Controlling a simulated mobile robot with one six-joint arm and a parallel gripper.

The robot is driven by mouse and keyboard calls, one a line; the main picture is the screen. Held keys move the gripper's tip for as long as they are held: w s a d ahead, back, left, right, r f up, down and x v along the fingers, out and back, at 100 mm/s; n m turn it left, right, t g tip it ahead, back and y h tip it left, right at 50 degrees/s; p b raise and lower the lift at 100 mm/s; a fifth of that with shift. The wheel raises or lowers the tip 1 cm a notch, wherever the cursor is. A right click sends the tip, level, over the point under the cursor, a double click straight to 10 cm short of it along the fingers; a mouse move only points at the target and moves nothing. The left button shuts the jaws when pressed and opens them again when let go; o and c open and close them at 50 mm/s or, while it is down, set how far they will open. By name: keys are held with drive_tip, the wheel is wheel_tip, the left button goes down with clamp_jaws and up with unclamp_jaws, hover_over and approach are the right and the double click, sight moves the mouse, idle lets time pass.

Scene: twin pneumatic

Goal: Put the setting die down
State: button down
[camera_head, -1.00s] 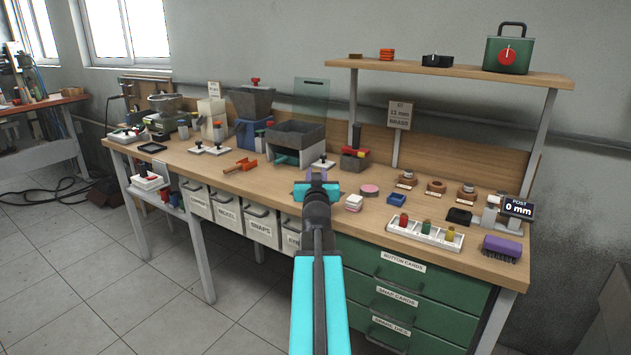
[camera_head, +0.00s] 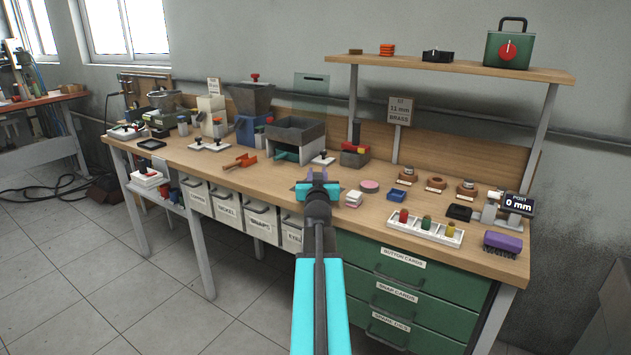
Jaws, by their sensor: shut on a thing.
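My gripper (camera_head: 318,179) is over the front middle of the wooden workbench (camera_head: 255,180), seen from behind along my arm. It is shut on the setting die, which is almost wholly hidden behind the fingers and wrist. I cannot tell whether the die touches the bench top. A small dark flat patch shows on the bench beside the wrist. A white rack (camera_head: 432,233) at the right holds a red, a green and a yellow-topped piece. Several copper-coloured round seats with labels, one of them a ring (camera_head: 435,184), stand behind the rack.
A pink round pad (camera_head: 369,186), a white stack (camera_head: 354,198) and a blue block (camera_head: 397,197) sit right of my gripper. A purple brush (camera_head: 502,243) lies at the right edge. An orange tool (camera_head: 240,162) lies at left. A grey bin (camera_head: 297,133) stands behind.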

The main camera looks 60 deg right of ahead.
drive_tip(key=shift+f, duration=0.45)
drive_tip(key=shift+f+b, duration=0.25)
drive_tip(key=shift+b, duration=0.05)
drive_tip(key=c, duration=1.4)
unclamp_jaws()
drive_tip(key=shift+c, duration=0.2)
drive_tip(key=shift+r, duration=0.2)
drive_tip(key=shift+v, duration=3)
drive_tip(key=shift+a+f+b, duration=0.1)
drive_tip(key=shift+f+b, duration=0.05)
drive_tip(key=shift+b, duration=0.9)
drive_tip(key=b, duration=0.3)
drive_tip(key=shift+s, duration=0.1)
